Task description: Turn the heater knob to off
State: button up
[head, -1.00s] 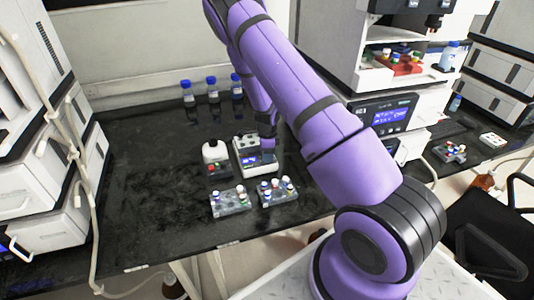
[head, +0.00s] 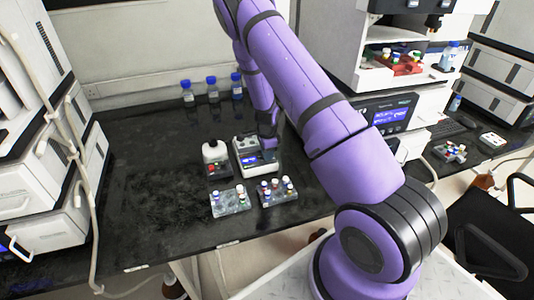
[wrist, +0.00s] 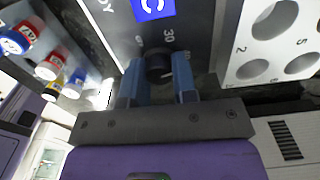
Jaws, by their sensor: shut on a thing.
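The heater (head: 246,150) is a small white device with a lit blue display, on the black bench in the head view. In the wrist view its dark front panel (wrist: 112,22) shows part of the blue display (wrist: 152,8) and printed numbers around the dark round knob (wrist: 158,66). My gripper (wrist: 159,78) is shut on the knob, one blue finger on each side of it. In the head view my gripper (head: 268,145) is at the heater's right front; the knob is hidden there. The knob's pointer mark cannot be made out.
Two clear racks with capped vials (head: 230,201) (head: 278,190) stand in front of the heater. A small white-topped device (head: 216,158) stands left of it. Blue-capped bottles (head: 211,88) line the back.

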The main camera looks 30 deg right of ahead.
jog(key=n, duration=0.5)
jog(key=shift+w+n, duration=0.1)
jog(key=shift+n, duration=0.2)
jog(key=n, duration=1)
jog(key=shift+w+n, duration=0.1)
jog(key=shift+n, duration=0.3)
jog(key=n, duration=0.4)
jog(key=shift+a+n, duration=0.1)
jog(key=shift+n, duration=0.2)
jog(key=o, duration=0.9)
jog(key=shift+o, duration=0.2)
